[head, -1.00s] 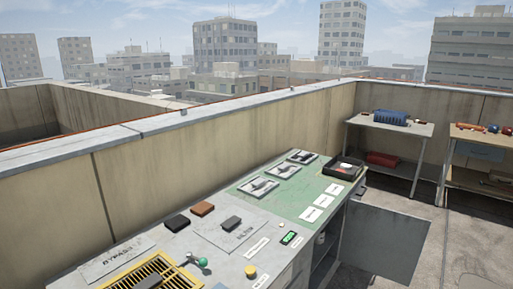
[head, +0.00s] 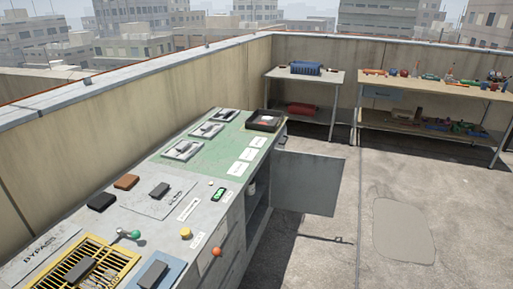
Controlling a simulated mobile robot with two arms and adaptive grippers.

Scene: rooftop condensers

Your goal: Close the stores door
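The stores door (head: 305,183) is a flat grey panel on the front of the long bench cabinet. It stands open, swung out to the right from the far end of the cabinet front. The dark opening (head: 257,208) beside it shows shelving and a pale item inside. The bench top (head: 225,160) is part green, part grey, and carries switch plates, labels, a black tray and a yellow grille. Neither of my grippers shows in the head view.
A small table (head: 337,77) with a blue case stands at the back wall. A longer workbench (head: 400,82) with tools and jars stands to its right. The concrete floor (head: 390,185) right of the door is clear, with a lighter patch on it.

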